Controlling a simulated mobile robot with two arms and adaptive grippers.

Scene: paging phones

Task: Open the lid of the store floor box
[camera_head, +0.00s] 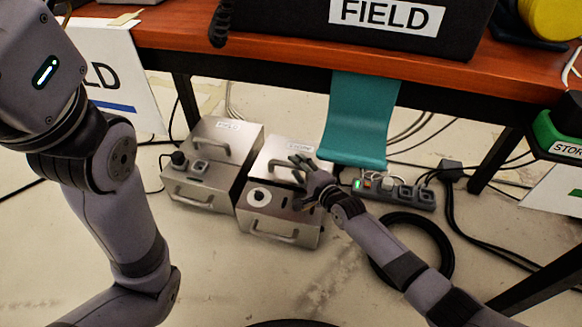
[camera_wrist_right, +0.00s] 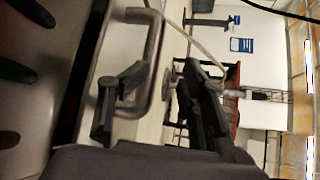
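The store floor box (camera_head: 284,205) is a metal case on the floor, labelled STORE, with its lid shut. A handle sits on its lid, partly hidden by my right gripper (camera_head: 300,181). In the right wrist view the U-shaped handle (camera_wrist_right: 155,62) stands off a pale surface. My right gripper (camera_wrist_right: 160,100) is open there, one finger inside the handle's loop and the other outside the bar, with a gap visible. My left arm comes in from the left in the head view, but its gripper is out of view.
The FIELD metal box (camera_head: 212,168) stands close on the left. A teal cloth strip (camera_head: 360,120) hangs from the wooden table (camera_head: 280,52) behind. A power strip (camera_head: 395,190) and a black cable coil (camera_head: 445,250) lie to the right. Floor in front is clear.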

